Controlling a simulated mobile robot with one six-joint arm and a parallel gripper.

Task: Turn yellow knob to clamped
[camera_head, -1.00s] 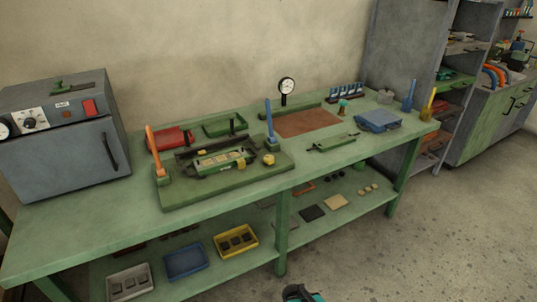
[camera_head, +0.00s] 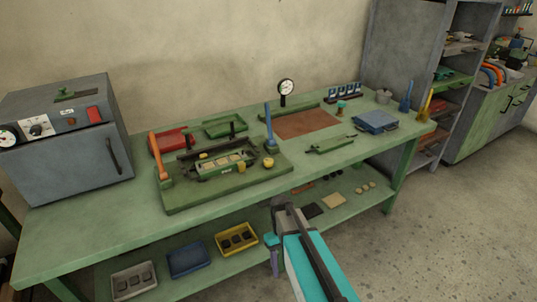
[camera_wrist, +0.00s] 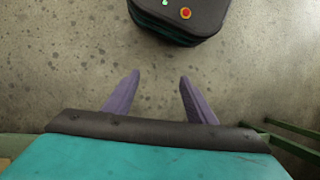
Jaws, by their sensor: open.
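A round yellow knob (camera_head: 268,162) stands at the right end of the green fixture base (camera_head: 225,190) on the bench. A smaller yellow round piece (camera_head: 203,155) sits at the rear of the fixture, and a yellow block (camera_head: 241,167) sits on its right part. The fixture also has an orange lever (camera_head: 158,157) on the left and a blue lever (camera_head: 268,122) behind the knob. I cannot read the knob's setting. My gripper (camera_head: 274,265) is in front of the bench edge, pointing down, apart from the knob. In the wrist view its two purple fingers (camera_wrist: 160,78) are spread and empty above the floor.
A grey oven (camera_head: 70,145) stands at the bench's left end. Yellow (camera_head: 253,245), blue (camera_head: 188,262) and grey trays lie on the lower shelf. A dial gauge (camera_head: 286,88) and a blue box (camera_head: 377,120) are farther right. The floor right of the bench is clear.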

